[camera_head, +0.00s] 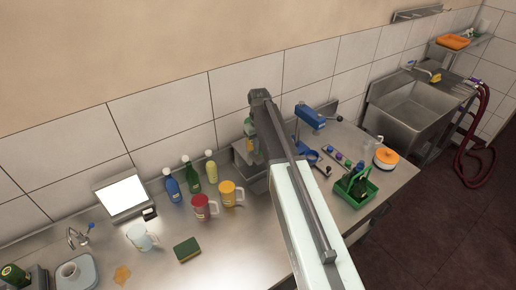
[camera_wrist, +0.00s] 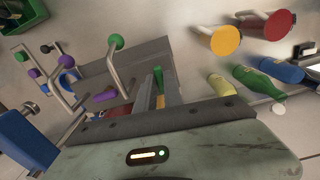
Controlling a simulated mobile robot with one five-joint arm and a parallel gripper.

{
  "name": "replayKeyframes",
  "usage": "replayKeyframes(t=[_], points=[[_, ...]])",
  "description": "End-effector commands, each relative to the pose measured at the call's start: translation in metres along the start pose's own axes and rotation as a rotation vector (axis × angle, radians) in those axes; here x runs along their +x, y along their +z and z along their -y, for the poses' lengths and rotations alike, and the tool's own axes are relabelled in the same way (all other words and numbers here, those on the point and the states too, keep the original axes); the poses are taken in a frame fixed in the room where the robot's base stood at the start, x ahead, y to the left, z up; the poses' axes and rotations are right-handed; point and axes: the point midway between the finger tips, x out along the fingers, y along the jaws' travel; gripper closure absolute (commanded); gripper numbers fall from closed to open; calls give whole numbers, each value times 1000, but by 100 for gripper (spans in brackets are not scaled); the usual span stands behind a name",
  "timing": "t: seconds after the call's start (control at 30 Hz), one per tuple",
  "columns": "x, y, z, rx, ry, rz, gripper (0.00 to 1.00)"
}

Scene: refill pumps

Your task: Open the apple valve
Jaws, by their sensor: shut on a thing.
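My gripper (camera_wrist: 164,84) points down among the steel fittings by the tiled wall. Its narrow jaws are shut on a slim green piece (camera_wrist: 158,76). Most of that piece is hidden, and I cannot tell whether it is the apple valve's handle. Bent metal levers with a green knob (camera_wrist: 116,41) and a purple knob (camera_wrist: 103,96) stand left of the jaws in the wrist view. In the head view my arm covers the jaws, and a green-topped item with a yellowish part (camera_head: 249,127) shows just left of it. No apple label is readable.
A yellow mug (camera_head: 228,193), a red mug (camera_head: 203,207) and several bottles stand left of my arm. A blue press-like device (camera_head: 316,116) stands to the right, with a green basket (camera_head: 355,188) nearer the counter edge. The front left counter has free room around a sponge (camera_head: 187,250).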

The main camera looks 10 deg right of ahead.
Motion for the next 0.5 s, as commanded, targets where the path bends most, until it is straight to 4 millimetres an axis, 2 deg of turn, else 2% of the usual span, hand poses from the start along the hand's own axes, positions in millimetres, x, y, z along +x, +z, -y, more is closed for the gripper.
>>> replayKeyframes(t=[0.5], points=[[0, 0, 1, -99, -1, 0, 100]])
